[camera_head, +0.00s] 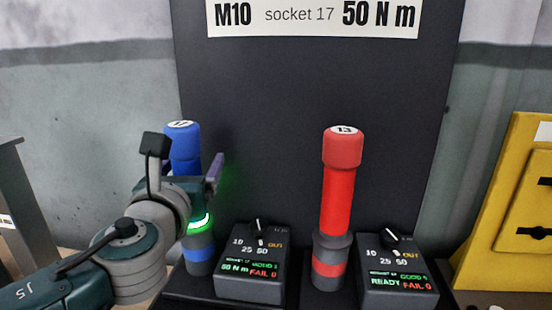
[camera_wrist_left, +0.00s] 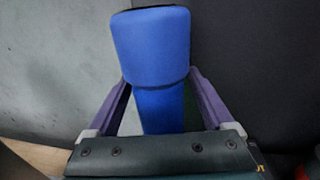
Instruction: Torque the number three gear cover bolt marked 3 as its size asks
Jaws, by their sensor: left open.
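A blue torque tool (camera_head: 184,150) marked 17 stands upright in the left holder, with a green glowing ring low on its body. My left gripper (camera_head: 193,172) is at its upper part and hides some of it. In the left wrist view the jaws (camera_wrist_left: 157,85) are open, one finger on each side of the blue tool (camera_wrist_left: 152,48). A red torque tool (camera_head: 337,195) marked 13 stands upright to the right. The left control box (camera_head: 252,262) shows 50 N m and FAIL 0; the right box (camera_head: 397,270) shows READY and FAIL 0. No gear cover bolt is in view.
A sign (camera_head: 312,18) above reads M10, socket 17, 50 N m on a dark back panel (camera_head: 270,100). A yellow structure (camera_head: 505,220) stands at the right. A grey frame (camera_head: 20,190) stands at the far left.

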